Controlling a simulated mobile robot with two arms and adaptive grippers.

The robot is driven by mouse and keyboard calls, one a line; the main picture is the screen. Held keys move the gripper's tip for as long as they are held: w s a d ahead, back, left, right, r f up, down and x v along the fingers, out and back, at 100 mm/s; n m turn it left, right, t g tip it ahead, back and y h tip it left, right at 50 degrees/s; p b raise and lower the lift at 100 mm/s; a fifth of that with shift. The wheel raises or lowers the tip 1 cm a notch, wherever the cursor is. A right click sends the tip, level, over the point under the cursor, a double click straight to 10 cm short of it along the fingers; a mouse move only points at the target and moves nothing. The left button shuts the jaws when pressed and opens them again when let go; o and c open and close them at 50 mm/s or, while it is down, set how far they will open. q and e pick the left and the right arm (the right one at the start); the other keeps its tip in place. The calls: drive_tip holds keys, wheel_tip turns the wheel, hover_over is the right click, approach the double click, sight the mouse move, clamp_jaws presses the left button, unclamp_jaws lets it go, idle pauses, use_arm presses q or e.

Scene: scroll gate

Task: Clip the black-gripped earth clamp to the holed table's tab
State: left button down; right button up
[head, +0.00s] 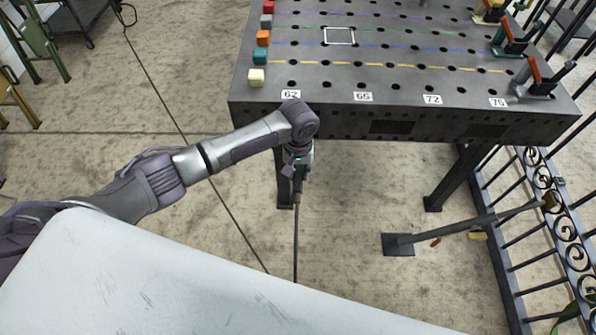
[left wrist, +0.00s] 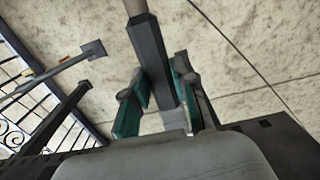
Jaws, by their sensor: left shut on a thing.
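My left gripper (head: 299,168) is below and in front of the holed table's (head: 340,82) left front corner, near a leg. It is shut on the earth clamp, whose black grip (head: 298,187) points down with a dark cable (head: 296,245) hanging from it. In the left wrist view the left gripper's (left wrist: 158,98) teal-padded fingers close around the black grip (left wrist: 150,60). A greyish part of the clamp (left wrist: 174,118) shows between the fingers. The clamp's jaws are not clearly visible. I cannot make out the table's tab; my wrist covers part of the front edge. My right gripper is not in view.
Coloured blocks (head: 256,77) line the table's left edge; orange-handled toggle clamps (head: 535,78) stand along its right. Number labels (head: 363,97) mark the front. A floor stand with a slanted bar (head: 470,222) and a scroll gate (head: 555,230) are at right. Floor before the table is mostly clear.

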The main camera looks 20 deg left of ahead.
use_arm(q)
drive_tip(key=shift+w, duration=0.3)
drive_tip(key=shift+w+a, duration=0.15)
drive_tip(key=shift+w, duration=0.2)
drive_tip(key=shift+w, duration=0.1)
drive_tip(key=shift+r, duration=0.1)
drive_tip(key=shift+p, duration=0.4)
drive_tip(key=shift+w+a, duration=0.15)
drive_tip(key=shift+w, duration=0.2)
idle(0.3)
drive_tip(key=shift+w+a+b, duration=0.1)
drive_tip(key=shift+w+b, duration=0.2)
drive_tip(key=shift+w, duration=0.15)
idle(0.4)
